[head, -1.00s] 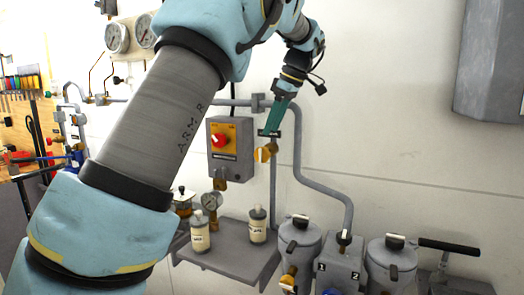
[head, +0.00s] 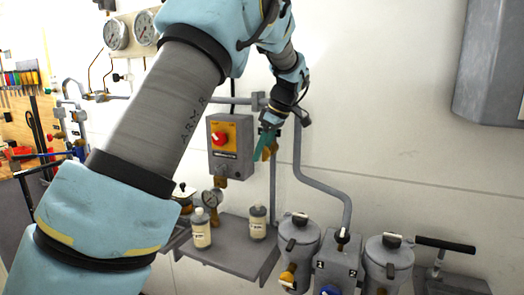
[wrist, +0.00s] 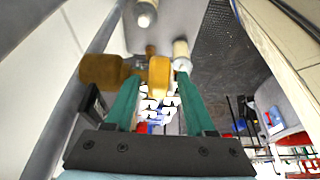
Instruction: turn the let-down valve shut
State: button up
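The valve at my gripper, which I take for the let-down valve, has a yellow handle (wrist: 158,80) and a brass body (wrist: 100,70). In the head view the valve (head: 273,148) sits on the vertical pipe right of the switch box, partly hidden by my gripper. My gripper (head: 265,150) has teal fingers, pointing down at the valve. In the wrist view my gripper (wrist: 158,78) is open, one finger on each side of the yellow handle. Gaps show on both sides of the handle, and I see no clear contact. Any label is unreadable.
A grey box with a red knob (head: 219,138) is close left of my gripper. Below, a shelf (head: 232,255) holds two bottles (head: 201,228) (head: 257,222). Grey canisters (head: 299,240) stand lower right. The wall to the right is mostly clear.

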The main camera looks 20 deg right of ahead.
grip_shut()
